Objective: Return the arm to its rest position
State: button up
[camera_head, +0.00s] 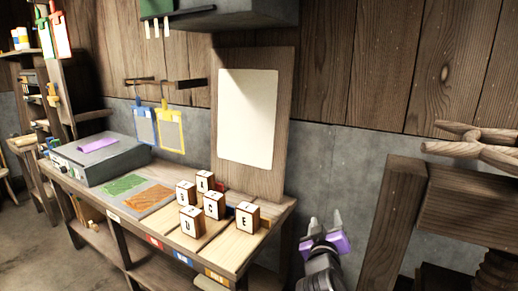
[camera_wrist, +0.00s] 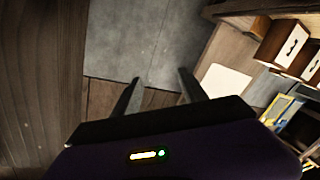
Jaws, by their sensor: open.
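My gripper (camera_head: 322,233) is at the lower middle right in the head view, to the right of the wooden workbench and clear of it. Its two fingers (camera_wrist: 158,88) show in the wrist view, apart and with nothing between them. Past the fingertips, the wrist view shows grey wall and wood planks. In the head view my gripper is seen against the grey wall, between the bench and a wooden stand.
The workbench (camera_head: 172,238) holds several lettered blocks (camera_head: 214,204), green and orange sheets (camera_head: 147,197) and a grey box (camera_head: 100,160). A board with a white panel (camera_head: 248,118) stands behind. A wooden stand (camera_head: 403,215) is right of my gripper.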

jog(key=s+a+f+n+t+y, duration=0.1)
jog(key=s+f+y, duration=0.3)
jog(key=s, duration=0.6)
jog(key=s+a+f+t+y, duration=0.15)
jog(key=s+f, duration=0.35)
jog(key=s, duration=0.5)
jog(key=s+d+m+g, duration=0.2)
jog(key=s, duration=1.7)
jog(key=s+d+m+g, duration=0.2)
jog(key=s, duration=1.7)
jog(key=shift+d+r+h, duration=0.15)
jog(key=shift+h, duration=0.3)
